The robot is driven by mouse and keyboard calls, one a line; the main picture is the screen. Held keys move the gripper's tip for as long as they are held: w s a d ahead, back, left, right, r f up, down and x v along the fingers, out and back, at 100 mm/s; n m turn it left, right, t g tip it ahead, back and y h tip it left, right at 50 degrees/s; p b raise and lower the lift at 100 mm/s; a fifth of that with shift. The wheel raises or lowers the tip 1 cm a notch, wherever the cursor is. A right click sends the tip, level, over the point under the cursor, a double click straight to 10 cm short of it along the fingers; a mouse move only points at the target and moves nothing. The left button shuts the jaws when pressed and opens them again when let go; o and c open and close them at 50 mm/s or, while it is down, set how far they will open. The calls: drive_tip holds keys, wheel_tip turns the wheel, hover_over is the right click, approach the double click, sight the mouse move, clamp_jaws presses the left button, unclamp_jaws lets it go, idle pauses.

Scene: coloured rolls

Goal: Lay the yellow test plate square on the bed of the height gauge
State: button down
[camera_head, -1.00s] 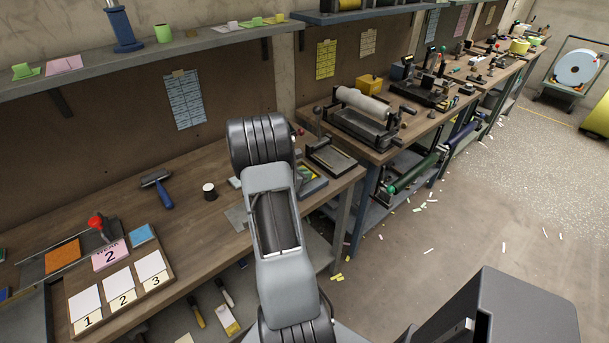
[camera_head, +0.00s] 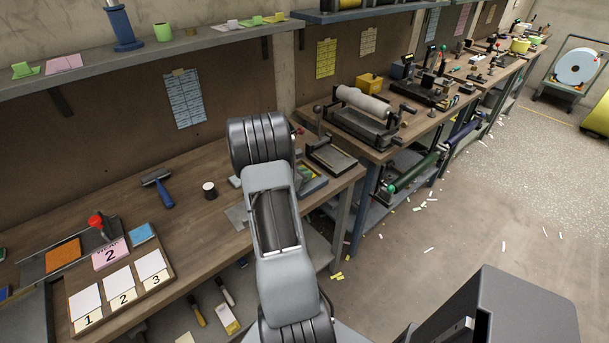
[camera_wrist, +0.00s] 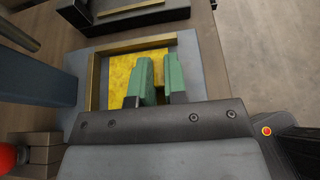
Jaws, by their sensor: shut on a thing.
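The yellow test plate (camera_wrist: 119,72) shows in the wrist view, lying flat or nearly so over the bed (camera_wrist: 189,62) of the height gauge. Brass strips run along its far side (camera_wrist: 135,44) and left side (camera_wrist: 95,82). My gripper (camera_wrist: 159,66) has green fingers and is shut on the plate, over its right part. The fingers and palm hide the near part of the plate, so I cannot tell if it touches the bed all over. In the head view my arm hides the gripper and most of the gauge.
A thick blue-grey post (camera_wrist: 38,72) stands left of the bed. A red knob (camera_wrist: 7,158) is at the lower left. A black-framed tray (camera_head: 331,157) stands beyond the gauge. The bench's right edge is close. A white-topped jar (camera_head: 209,190) and roller (camera_head: 160,188) lie left.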

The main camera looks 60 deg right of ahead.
drive_tip(key=c, duration=1.1)
unclamp_jaws()
drive_tip(key=shift+a, duration=0.1)
drive_tip(key=shift+v, duration=2.9)
